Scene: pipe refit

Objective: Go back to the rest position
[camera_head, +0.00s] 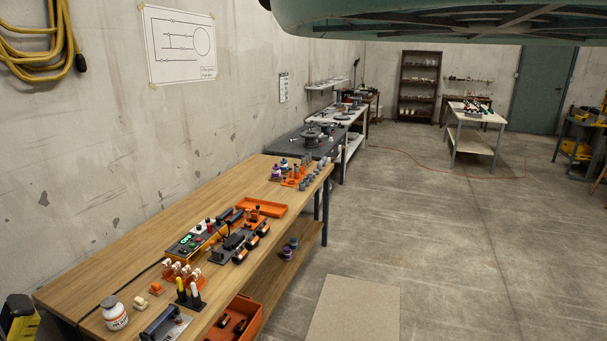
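No gripper and no part of the arm shows clearly in the head view. The wooden workbench (122,249) runs along the left wall. Whether anything is held cannot be seen.
An orange bin (243,309) sits low at the bench's front. Darker and white tables (352,115) continue behind it. A light table (475,118) stands at the back right, a workstation (580,140) at the right edge. The concrete floor (450,220) is open, with a beige mat (352,310).

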